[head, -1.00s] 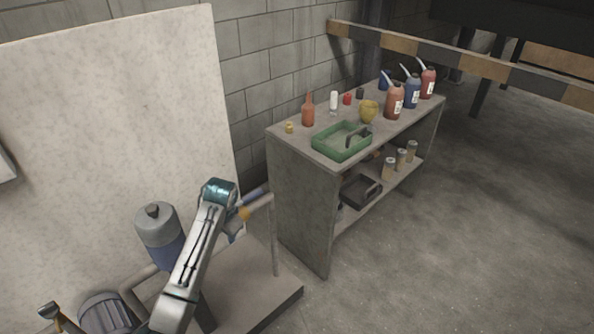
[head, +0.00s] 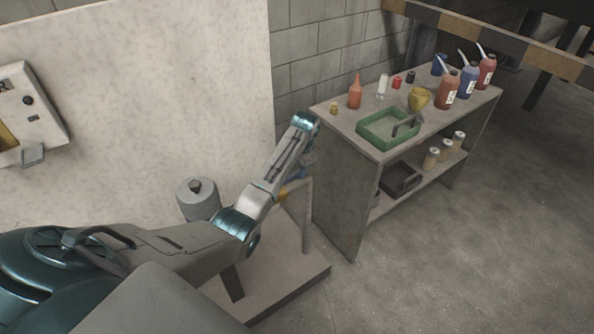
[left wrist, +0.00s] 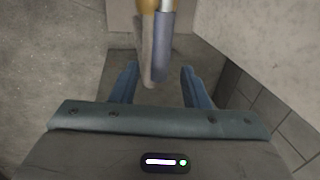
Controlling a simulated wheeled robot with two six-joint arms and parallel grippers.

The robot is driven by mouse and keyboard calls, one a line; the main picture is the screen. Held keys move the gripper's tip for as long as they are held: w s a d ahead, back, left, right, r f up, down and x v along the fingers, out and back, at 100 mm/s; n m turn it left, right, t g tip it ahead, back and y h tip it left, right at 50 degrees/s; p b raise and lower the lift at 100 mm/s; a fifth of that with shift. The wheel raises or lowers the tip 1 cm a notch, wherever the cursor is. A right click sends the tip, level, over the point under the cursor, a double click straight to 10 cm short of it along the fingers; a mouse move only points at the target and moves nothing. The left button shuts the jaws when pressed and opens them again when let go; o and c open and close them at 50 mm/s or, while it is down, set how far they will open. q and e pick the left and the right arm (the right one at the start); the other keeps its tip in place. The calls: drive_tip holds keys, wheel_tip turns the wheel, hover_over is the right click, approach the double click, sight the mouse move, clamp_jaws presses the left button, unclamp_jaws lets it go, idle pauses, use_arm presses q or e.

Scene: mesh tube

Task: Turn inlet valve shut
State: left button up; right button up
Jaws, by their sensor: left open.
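The inlet valve shows in the head view as a brass body (head: 283,193) and a blue lever (head: 295,173), partly hidden behind my left forearm, beside a bent pipe (head: 305,215). In the left wrist view, the blue-grey lever (left wrist: 163,45) points down between the two blue fingers of my left gripper (left wrist: 160,90), beside the tan pipe (left wrist: 147,50). The fingers are spread wide, with a gap to the lever on both sides. I cannot tell how far the lever is in depth. My right gripper is not in view.
A grey-capped filter housing (head: 198,200) stands left of the valve on a low plinth (head: 285,295). A shelf unit (head: 345,200) with a green tray (head: 375,140) and bottles stands close on the right. A pale panel (head: 150,110) with a control box (head: 28,115) is behind.

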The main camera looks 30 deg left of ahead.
use_arm(q)
drive_tip(key=shift+a+f, duration=0.2)
drive_tip(key=shift+f, duration=0.9)
clamp_jaws()
